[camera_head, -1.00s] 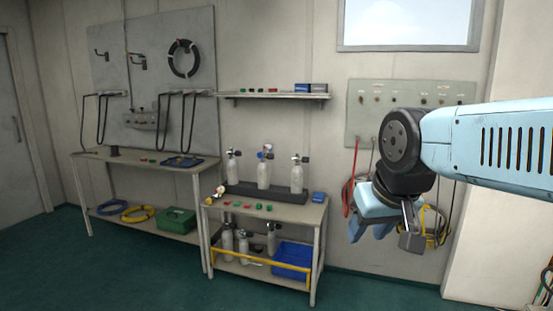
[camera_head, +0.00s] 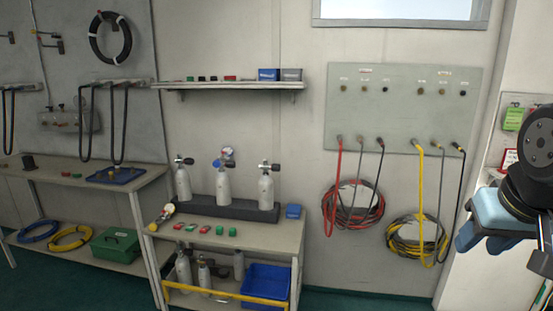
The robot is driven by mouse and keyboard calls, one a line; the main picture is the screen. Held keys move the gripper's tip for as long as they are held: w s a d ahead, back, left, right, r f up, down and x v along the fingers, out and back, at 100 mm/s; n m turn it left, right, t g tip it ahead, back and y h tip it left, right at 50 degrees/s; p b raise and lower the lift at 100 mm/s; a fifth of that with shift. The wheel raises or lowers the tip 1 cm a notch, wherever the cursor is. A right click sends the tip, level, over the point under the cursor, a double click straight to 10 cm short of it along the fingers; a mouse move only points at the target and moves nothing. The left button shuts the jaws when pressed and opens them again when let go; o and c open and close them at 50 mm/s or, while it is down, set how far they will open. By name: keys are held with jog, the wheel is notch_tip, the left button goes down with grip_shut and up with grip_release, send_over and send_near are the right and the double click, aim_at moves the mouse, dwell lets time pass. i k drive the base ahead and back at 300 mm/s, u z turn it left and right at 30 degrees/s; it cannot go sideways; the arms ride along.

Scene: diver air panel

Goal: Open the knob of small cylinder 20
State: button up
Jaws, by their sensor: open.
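Three small grey-white cylinders stand in a dark rack (camera_head: 222,208) on the middle bench. The left cylinder (camera_head: 183,184) and right cylinder (camera_head: 266,192) each have a dark knob on top. The middle cylinder (camera_head: 223,187) carries a valve with a round gauge-like part (camera_head: 228,153). More cylinders stand on the bench's lower shelf, including one at the front (camera_head: 204,274). I cannot read any number, so I cannot tell which is cylinder 20. My gripper (camera_head: 482,240) is open and empty at the right edge, far from the cylinders and partly cut off by the frame.
A shelf (camera_head: 225,85) hangs above. Coiled hoses hang under the wall panel (camera_head: 403,108).

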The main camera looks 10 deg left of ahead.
aim_at(230, 164)
jog(key=u, duration=0.1)
jog(key=i, duration=0.95)
jog(key=u, duration=0.6)
